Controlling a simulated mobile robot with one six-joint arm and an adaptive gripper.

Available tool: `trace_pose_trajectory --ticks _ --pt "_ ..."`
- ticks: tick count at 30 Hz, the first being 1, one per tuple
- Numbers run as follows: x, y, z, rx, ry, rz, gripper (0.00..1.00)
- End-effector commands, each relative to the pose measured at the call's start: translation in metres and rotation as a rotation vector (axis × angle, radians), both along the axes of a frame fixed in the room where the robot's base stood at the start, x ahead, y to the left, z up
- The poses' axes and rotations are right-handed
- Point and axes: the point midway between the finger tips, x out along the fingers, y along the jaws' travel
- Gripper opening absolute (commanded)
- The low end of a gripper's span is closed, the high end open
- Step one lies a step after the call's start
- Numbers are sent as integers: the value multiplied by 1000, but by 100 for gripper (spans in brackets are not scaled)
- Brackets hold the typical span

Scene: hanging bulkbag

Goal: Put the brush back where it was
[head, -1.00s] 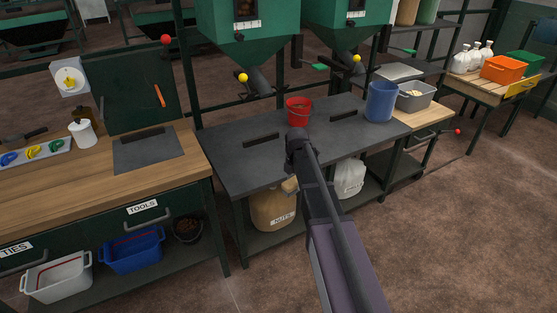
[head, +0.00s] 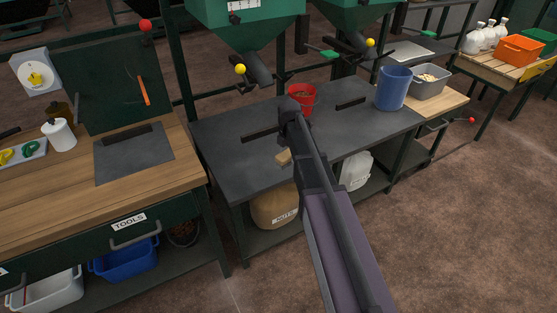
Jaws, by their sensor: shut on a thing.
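A small tan piece (head: 283,157), which looks like part of the brush, shows at the left side of my arm in the head view. It appears over the front part of the dark grey table (head: 228,170). My gripper (head: 291,153) is mostly hidden behind my own arm and is shut on this piece. The rest of the brush and the fingertips cannot be made out. An orange tool (head: 143,91) is on the dark green upright board (head: 100,85) at the left.
A red bucket (head: 301,98) and a blue bucket (head: 393,90) stand on the dark table under green hoppers (head: 245,28). A grey tub (head: 431,82) is at the right. The wooden bench (head: 50,200) has a dark mat (head: 132,155). The table's left part is clear.

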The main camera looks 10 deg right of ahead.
Motion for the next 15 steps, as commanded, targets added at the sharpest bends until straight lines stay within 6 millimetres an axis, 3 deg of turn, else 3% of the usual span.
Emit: trace_pose_trajectory --ticks 15 --pt "0 -10 0 0 0 -15 24"
